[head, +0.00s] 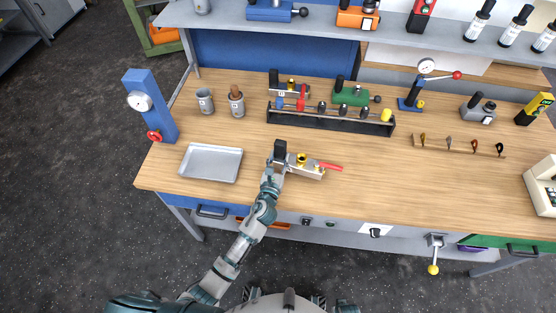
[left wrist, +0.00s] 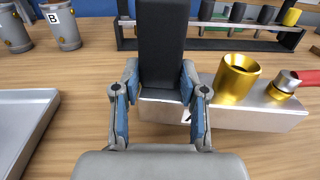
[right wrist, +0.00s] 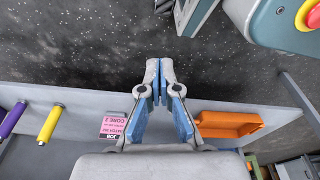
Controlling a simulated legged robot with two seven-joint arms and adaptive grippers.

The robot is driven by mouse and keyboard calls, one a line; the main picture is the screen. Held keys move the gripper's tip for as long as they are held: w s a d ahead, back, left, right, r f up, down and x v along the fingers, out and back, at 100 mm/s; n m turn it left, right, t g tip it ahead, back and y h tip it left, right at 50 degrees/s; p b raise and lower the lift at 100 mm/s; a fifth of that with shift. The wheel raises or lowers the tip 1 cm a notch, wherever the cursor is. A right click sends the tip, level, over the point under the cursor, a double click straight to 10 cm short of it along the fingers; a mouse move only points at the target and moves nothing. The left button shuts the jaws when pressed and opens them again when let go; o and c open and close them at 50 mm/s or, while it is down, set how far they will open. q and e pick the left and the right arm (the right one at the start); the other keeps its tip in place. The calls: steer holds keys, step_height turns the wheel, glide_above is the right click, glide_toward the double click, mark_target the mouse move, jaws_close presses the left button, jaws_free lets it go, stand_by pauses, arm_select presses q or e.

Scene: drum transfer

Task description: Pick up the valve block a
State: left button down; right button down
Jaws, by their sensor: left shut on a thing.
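The valve block (head: 309,172) lies on the bench right of the tray. It is a silver block with a black upright grip (head: 280,150), a gold fitting and a red lever. In the left wrist view its silver body (left wrist: 225,113) extends right from the black grip. My left gripper (left wrist: 160,78) is shut on the black grip, a finger on each side; it also shows in the head view (head: 275,164). The block appears to rest on the wood. My right gripper (right wrist: 160,72) is shut and empty, its fingertips together, beside the bench; the head view does not show it.
An empty metal tray (head: 211,163) lies to the left. A black rack (head: 330,120) with several coloured pieces stands behind the block, with a similar block (head: 289,90) beyond it. Two grey cups (head: 205,101) stand back left. The wood right of the block is clear.

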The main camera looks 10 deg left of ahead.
arm_select(q)
steer(key=shift+r, duration=0.7)
steer(key=shift+s, duration=0.25)
steer(key=s, duration=0.3)
steer(key=s+p, duration=0.1)
steer(key=s, duration=0.1)
steer(key=shift+s+a+r, duration=0.2)
steer(key=shift+s, duration=0.2)
steer(key=s+d, duration=0.1)
steer(key=s, duration=0.8)
steer(key=shift+s+d+r, duration=0.25)
steer(key=shift+d+r, duration=0.05)
steer(key=shift+r, duration=0.15)
arm_select(e)
steer(key=shift+s+a+f, duration=0.2)
steer(key=shift+s+f, duration=0.8)
